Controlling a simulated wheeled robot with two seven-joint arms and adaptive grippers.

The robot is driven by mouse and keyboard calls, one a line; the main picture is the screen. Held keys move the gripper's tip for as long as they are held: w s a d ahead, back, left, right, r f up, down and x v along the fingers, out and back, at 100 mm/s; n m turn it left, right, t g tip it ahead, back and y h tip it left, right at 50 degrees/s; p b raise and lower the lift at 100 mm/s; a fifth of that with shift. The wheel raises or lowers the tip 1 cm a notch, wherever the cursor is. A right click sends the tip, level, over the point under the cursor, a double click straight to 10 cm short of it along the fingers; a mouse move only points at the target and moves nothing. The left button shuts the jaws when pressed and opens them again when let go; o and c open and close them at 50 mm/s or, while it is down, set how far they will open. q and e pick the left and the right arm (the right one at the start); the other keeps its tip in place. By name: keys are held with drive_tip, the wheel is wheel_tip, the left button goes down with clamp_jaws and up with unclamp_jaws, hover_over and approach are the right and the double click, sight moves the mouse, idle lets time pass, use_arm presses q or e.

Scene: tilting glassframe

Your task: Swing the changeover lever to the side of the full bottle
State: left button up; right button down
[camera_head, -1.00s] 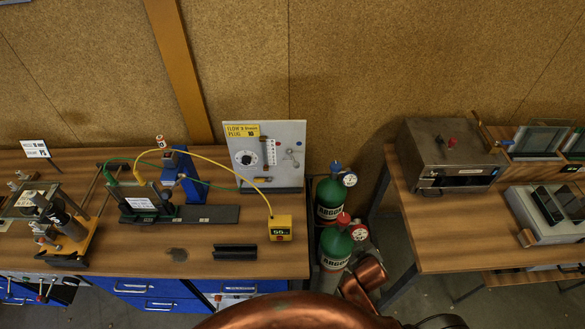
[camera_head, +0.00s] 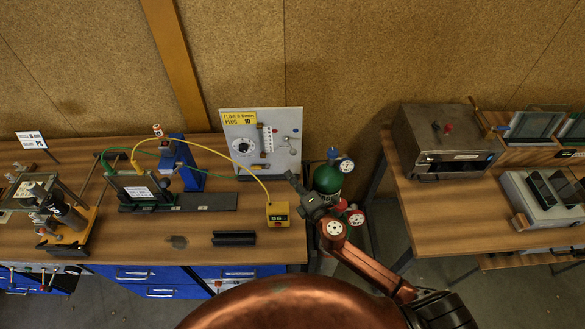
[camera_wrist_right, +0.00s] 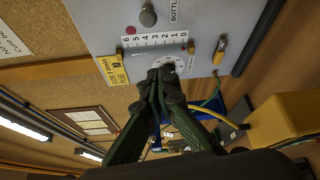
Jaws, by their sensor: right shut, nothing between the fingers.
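The grey flow panel (camera_head: 280,120) stands at the back of the left bench; it fills the upper wrist view (camera_wrist_right: 100,22). The changeover lever (camera_head: 287,143) is small on its right half. In the right wrist view a grey knob (camera_wrist_right: 148,16) shows beside a BOTTLE label. The green argon bottle (camera_head: 328,180) at the back has a blue top and gauge; the front bottle is mostly hidden by my right arm. The gauges are too small to read. My right gripper (camera_head: 292,178) is shut and empty, in front of the panel's lower right. It also shows in the wrist view (camera_wrist_right: 160,76), apart from the knob.
A black rail (camera_head: 234,239) lies nearby. A second bench (camera_head: 430,215) with a metal box (camera_head: 412,145) stands right.

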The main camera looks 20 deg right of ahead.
drive_tip(key=w+d+p, duration=0.1)
drive_tip(key=w+d, duration=0.1)
drive_tip(key=w, duration=0.6)
drive_tip(key=shift+w, duration=0.2)
drive_tip(key=shift+r, duration=0.15)
